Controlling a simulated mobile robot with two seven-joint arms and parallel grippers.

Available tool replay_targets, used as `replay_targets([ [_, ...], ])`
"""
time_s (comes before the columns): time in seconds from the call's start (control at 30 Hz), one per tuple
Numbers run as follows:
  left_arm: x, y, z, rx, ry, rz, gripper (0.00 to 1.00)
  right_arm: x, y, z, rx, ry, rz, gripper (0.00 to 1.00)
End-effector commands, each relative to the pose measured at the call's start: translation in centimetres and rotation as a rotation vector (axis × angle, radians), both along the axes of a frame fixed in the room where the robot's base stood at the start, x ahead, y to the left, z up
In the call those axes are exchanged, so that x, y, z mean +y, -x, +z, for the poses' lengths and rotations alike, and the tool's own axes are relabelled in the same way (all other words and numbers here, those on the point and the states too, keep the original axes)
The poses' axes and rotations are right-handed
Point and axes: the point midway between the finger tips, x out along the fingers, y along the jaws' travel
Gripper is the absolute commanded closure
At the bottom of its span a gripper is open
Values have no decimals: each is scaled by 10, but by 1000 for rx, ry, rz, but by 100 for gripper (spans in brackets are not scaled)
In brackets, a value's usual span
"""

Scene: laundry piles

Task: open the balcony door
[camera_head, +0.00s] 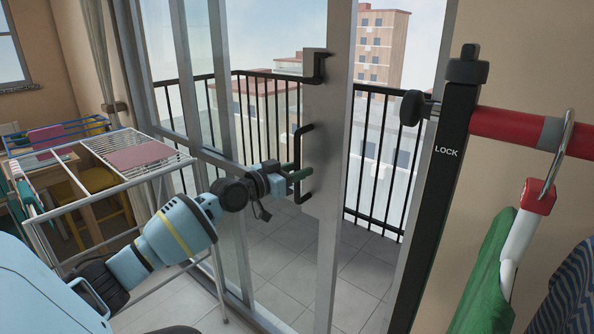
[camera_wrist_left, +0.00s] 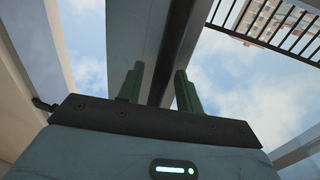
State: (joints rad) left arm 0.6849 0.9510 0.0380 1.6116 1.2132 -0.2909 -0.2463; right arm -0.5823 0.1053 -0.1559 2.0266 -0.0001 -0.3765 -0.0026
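The balcony door has a grey-framed glass panel; its upright edge frame (camera_head: 335,150) carries a black handle (camera_head: 304,133) and a black latch-like piece (camera_head: 319,66) above it. My left gripper (camera_head: 300,174) reaches in from the left at the lower part of the handle. In the left wrist view its two green fingers (camera_wrist_left: 158,90) stand apart, with a dark bar running between them. I cannot tell whether either finger touches the bar. Between the edge frame and the black post marked LOCK (camera_head: 446,150), the balcony railing shows. My right gripper is not in view.
A white drying rack (camera_head: 140,150) with a pink cloth stands at the left, close to my left arm. A red rail (camera_head: 500,127) with hanging clothes, including a green one (camera_head: 488,275), is at the right. The tiled balcony floor (camera_head: 285,265) looks clear.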

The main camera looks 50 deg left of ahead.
Motion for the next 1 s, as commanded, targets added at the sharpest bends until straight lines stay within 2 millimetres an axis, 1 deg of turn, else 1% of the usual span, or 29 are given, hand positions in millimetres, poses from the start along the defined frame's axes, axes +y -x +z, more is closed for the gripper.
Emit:
replay_targets([
  [0.27, 0, -1, 0, 0, 0, 0, 64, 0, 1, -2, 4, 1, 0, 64],
  [0.53, 0, -1, 0, 0, 0, 0, 100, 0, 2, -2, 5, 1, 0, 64],
  [1.0, 0, -1, 0, 0, -1, 0, 100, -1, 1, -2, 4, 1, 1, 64],
])
